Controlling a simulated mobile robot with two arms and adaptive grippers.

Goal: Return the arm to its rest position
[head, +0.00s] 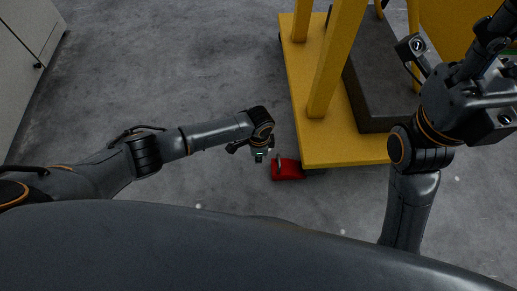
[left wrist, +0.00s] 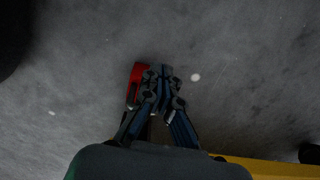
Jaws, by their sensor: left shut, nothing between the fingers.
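My left arm reaches out from the left in the head view. Its gripper (head: 259,156) is small there, low over the grey floor and just left of a red block. In the left wrist view the fingers of this gripper (left wrist: 160,74) are together, with nothing held. My right arm (head: 408,205) rises at the right of the head view and is bent at a thick joint. Dark linkage parts (head: 480,95) show above that joint; the state of the right jaws is unclear.
The red block (head: 291,172), with a small grey handle, lies on the floor at the near corner of a yellow wheeled frame (head: 340,152). It also shows beside my left fingers in the wrist view (left wrist: 134,76). A pale cabinet (head: 22,62) stands far left. Open floor lies between.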

